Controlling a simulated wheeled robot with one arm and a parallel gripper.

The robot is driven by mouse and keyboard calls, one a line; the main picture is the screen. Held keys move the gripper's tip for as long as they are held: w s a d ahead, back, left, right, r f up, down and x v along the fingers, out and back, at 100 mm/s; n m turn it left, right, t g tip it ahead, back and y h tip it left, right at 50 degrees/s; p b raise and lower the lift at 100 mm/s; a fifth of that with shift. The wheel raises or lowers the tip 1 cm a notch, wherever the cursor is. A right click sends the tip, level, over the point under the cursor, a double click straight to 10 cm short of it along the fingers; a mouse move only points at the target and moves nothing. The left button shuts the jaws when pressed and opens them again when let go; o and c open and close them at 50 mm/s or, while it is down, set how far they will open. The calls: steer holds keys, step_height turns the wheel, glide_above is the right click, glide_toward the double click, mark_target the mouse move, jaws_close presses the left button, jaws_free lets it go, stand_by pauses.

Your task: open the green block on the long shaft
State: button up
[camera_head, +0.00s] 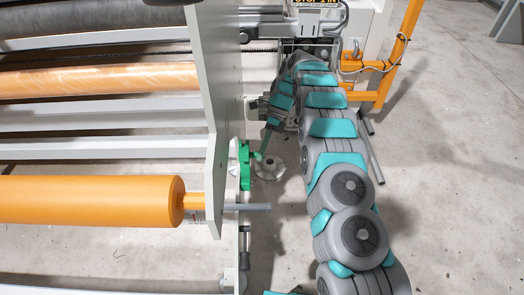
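The green block (245,165) sits on the edge of the grey side plate (203,90), just above the grey shaft end (248,207) of the big orange roller (90,201). A small green piece sticks out to its right. I cannot tell whether the block is open or shut. My grey and teal arm reaches up the right side and bends back down toward the block. My gripper (262,150) appears to be close to the block's right side. Its fingers are too small and partly hidden to tell their state or any contact.
Several long rollers and bars lie left of the plate, among them a wood-coloured roller (100,80). An orange frame (393,55) and a white machine housing (365,25) stand at the back right. The concrete floor (450,160) at right is clear.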

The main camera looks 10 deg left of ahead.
steer(key=o, duration=0.4)
steer(key=shift+w+d+f, duration=0.15)
steer(key=shift+w, duration=0.25)
steer(key=shift+s, duration=0.1)
steer(key=s+d+r+b, duration=0.1)
steer(key=s+d+r, duration=0.1)
steer(key=s, duration=0.5)
steer(key=s+d+r+b, duration=0.1)
steer(key=s+d+r, duration=0.2)
steer(key=s, duration=0.4)
steer(key=shift+s+d, duration=0.3)
steer(key=shift+d, duration=0.4)
steer(key=shift+c, duration=0.3)
